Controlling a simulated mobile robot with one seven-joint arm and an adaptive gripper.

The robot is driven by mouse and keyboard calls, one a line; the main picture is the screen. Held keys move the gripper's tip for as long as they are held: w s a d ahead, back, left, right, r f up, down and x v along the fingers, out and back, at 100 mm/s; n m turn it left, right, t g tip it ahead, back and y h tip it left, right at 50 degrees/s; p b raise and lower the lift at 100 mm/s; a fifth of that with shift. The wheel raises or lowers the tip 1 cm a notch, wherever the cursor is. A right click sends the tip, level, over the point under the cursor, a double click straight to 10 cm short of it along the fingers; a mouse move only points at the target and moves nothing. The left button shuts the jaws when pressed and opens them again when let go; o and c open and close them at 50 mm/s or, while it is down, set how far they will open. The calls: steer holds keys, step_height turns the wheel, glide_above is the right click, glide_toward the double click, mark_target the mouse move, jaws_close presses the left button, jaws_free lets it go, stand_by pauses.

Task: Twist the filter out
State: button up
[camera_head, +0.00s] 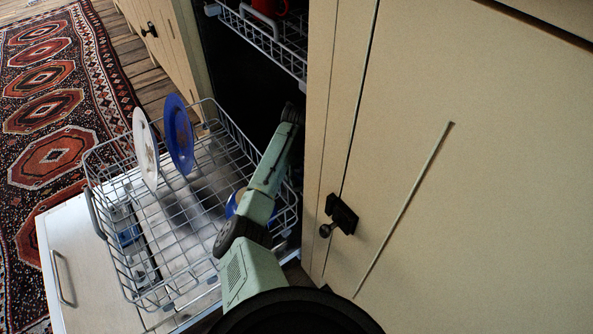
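The dishwasher stands open with its door (80,275) folded down and its lower rack (130,215) pulled out over the door. No filter shows; the tub floor is dark and hidden behind the rack, my arm and the cabinet front. My mint-green arm reaches from the bottom of the picture up along the right side of the rack to the dark tub opening (248,95). I cannot make out my gripper's fingers in this view.
A white plate (145,148) and a blue plate (179,134) stand upright in the lower rack. A blue dish (232,204) is partly hidden by my arm. The upper rack (268,40) juts out above. A cabinet front (470,200) with a dark knob (340,215) closes off the right. A patterned rug (50,150) lies left.

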steer(key=shift+c, duration=0.3)
jaws_close()
stand_by(0.7)
